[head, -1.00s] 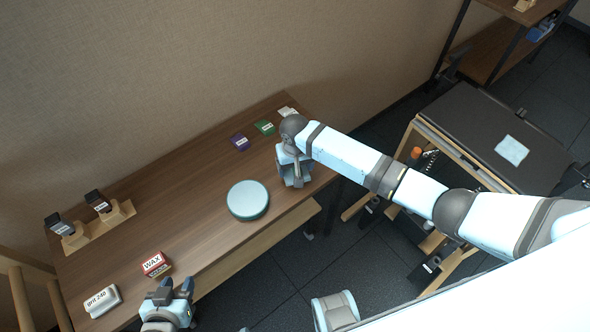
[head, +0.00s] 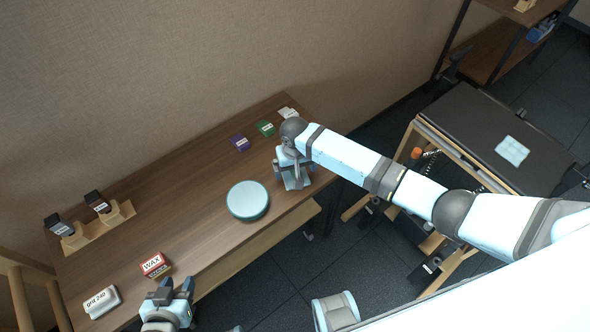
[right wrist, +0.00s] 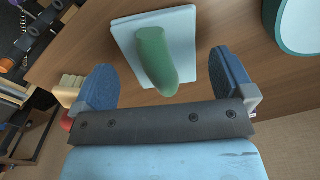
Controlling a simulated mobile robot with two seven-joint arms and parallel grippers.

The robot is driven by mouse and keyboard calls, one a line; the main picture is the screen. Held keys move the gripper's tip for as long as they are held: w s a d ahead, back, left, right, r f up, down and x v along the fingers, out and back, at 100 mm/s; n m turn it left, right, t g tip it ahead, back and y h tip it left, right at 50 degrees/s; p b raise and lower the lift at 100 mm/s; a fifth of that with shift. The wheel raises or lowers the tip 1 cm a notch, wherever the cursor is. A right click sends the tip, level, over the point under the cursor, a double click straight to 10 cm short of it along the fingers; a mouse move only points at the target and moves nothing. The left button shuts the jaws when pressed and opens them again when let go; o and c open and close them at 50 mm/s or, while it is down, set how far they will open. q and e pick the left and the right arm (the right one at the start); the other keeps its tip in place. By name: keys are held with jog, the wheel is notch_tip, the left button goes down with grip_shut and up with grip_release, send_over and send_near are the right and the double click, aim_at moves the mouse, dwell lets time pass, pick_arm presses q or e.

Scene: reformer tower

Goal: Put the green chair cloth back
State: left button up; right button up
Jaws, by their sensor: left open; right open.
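A green cloth (right wrist: 155,60), a soft elongated bundle, lies on a flat pale blue square pad (right wrist: 181,22) on the wooden table. My right gripper (right wrist: 162,80) is open over it, and the near end of the cloth reaches between the two blue fingers without visible contact. In the head view my right gripper (head: 293,176) is at the table's right end and hides the cloth. My left gripper (head: 172,290) is open and empty by the table's front left edge.
A round pale teal disc (head: 247,201) lies left of my right gripper. Purple (head: 240,143) and green (head: 265,128) labelled cards lie behind. A WAX box (head: 154,264), a grit 240 block (head: 102,301) and a wooden holder (head: 112,220) are left.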

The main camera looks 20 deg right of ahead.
notch_tip(320, 180, up, 11)
jog(key=s+a+f, duration=0.1)
jog(key=f, duration=0.1)
jog(key=s+a+f+t+y, duration=0.1)
jog(key=s+f, duration=0.1)
jog(key=s+a+f+n+y+p, duration=0.1)
jog(key=s+f, duration=0.1)
jog(key=shift+s+t, duration=0.15)
jog(key=shift+t, duration=0.25)
jog(key=s+d+n+t, duration=0.1)
jog(key=s+d+t, duration=0.2)
jog(key=s, duration=0.6)
jog(key=s+d+f+n+t+y, duration=0.1)
jog(key=s+d+t, duration=0.1)
jog(key=s+t, duration=0.4)
jog(key=s, duration=0.3)
jog(key=shift+s+d+n, duration=0.3)
jog(key=shift+s+d, duration=0.1)
notch_tip(320, 180, up, 11)
jog(key=p, duration=1.1)
jog(key=shift+d+f, duration=0.15)
jog(key=shift+d, duration=0.05)
